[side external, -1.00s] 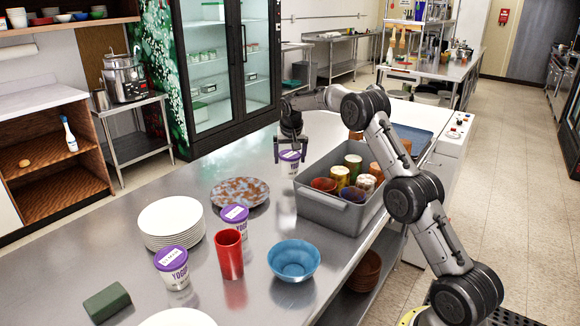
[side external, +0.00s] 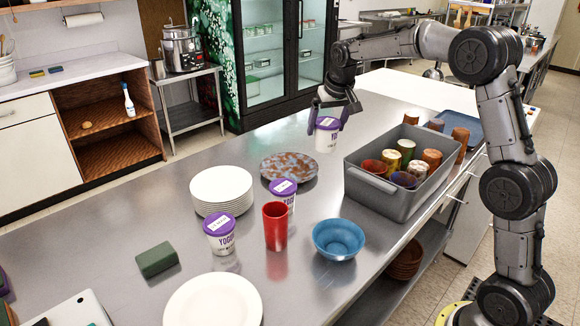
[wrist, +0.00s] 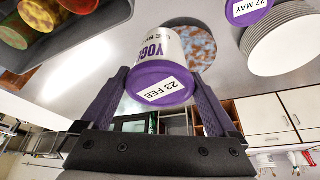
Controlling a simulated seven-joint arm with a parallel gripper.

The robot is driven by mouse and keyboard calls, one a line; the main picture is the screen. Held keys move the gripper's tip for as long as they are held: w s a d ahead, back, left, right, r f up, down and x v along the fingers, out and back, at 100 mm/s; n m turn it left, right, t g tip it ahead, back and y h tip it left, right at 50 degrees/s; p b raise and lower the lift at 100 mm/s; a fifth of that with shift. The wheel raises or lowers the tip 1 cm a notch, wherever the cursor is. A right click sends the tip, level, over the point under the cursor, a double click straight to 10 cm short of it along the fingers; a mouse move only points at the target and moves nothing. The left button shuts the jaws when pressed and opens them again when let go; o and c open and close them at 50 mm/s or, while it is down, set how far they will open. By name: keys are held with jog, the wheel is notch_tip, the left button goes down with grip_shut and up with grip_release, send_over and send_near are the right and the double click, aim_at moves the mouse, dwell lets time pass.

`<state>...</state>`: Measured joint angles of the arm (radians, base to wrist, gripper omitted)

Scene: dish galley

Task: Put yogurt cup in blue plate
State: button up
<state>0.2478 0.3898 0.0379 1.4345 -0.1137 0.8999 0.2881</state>
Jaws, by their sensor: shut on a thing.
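My gripper (side external: 329,115) is shut on a white yogurt cup (side external: 327,139) with a purple lid and holds it above the steel counter. In the wrist view the cup (wrist: 160,75) sits between the two fingers, its lid label reading "23 FEB". A round plate (side external: 289,167) with mottled blue-grey and brown colouring lies in front of the held cup, slightly left; it also shows partly behind the cup in the wrist view (wrist: 203,48). No plain blue plate shows; a blue bowl (side external: 338,239) stands nearer the front.
Two more yogurt cups (side external: 220,235) (side external: 284,192), a red tumbler (side external: 276,227) and a white plate stack (side external: 221,188) stand near the mottled plate. A grey bin (side external: 394,200) of cups is right of my gripper. A green block (side external: 156,260) lies front left.

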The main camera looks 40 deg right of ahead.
aim_at(324, 136)
jog(key=s+a, duration=0.1)
jog(key=s+a+n, duration=0.1)
jog(key=a, duration=0.1)
jog(key=shift+s+a+r, duration=0.1)
jog(key=shift+s+r, duration=0.05)
jog(key=shift+w+d+f, duration=0.5)
jog(key=shift+w+f, duration=1.65)
jog(key=shift+w, duration=0.1)
jog(key=shift+w+d+f, duration=0.5)
jog(key=shift+w+f, duration=1.65)
jog(key=shift+w, duration=0.05)
jog(key=shift+w+d+f, duration=0.5)
jog(key=shift+w+f, duration=1.65)
jog(key=shift+w, duration=0.1)
jog(key=shift+f, duration=0.1)
jog(key=shift+f, duration=0.35)
jog(key=o, duration=1.2)
jog(key=shift+c, duration=0.2)
jog(key=shift+r, duration=0.5)
jog(key=v, duration=1.2)
jog(key=shift+s, duration=0.3)
